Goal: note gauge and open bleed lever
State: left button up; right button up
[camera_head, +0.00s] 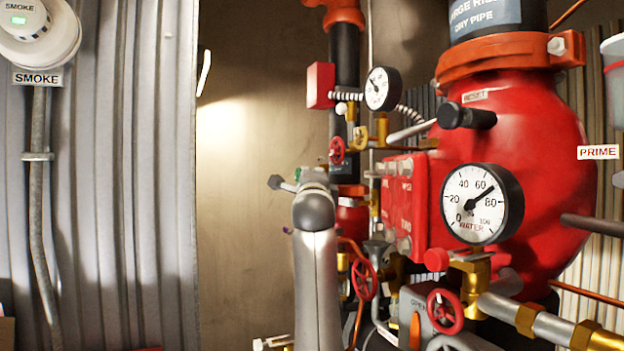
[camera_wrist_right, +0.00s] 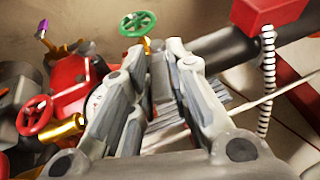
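A white water gauge (camera_head: 482,204) faces me on the red riser valve. Its needle points up and right, between 60 and 80. A smaller gauge (camera_head: 382,89) hangs higher, with fine marks too small to read. My right gripper (camera_head: 312,182) is in front of the pipework, mostly hidden by its own wrist. In the right wrist view the fingers (camera_wrist_right: 157,58) stand apart and I see nothing clearly held. A small purple-tipped lever (camera_wrist_right: 42,28) is at upper left there. An orange lever (camera_head: 415,331) stands near an OPEN label. Which one is the bleed lever I cannot tell.
A green handwheel (camera_wrist_right: 137,23) is just beyond the fingers; a red handwheel (camera_wrist_right: 37,115) is to the left. A red box (camera_head: 320,85) with coiled conduit is above. Pipes and red handwheels (camera_head: 445,311) crowd the lower right. The bare wall (camera_head: 245,180) left of my arm is clear.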

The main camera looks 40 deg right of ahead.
grip_shut()
jog(key=f+t+b, duration=0.1)
jog(key=b, duration=0.2)
jog(key=shift+m+h, duration=0.3)
jog(key=shift+m, duration=0.1)
jog(key=shift+w+f+m+h+b, duration=0.1)
jog(key=shift+w+m+h+b, duration=0.15)
jog(key=shift+h+b, duration=0.35)
jog(key=shift+m+t+h+b, duration=0.5)
jog(key=shift+m+h, duration=0.15)
jog(key=shift+h, duration=0.25)
jog(key=shift+o, duration=1.5)
grip_release()
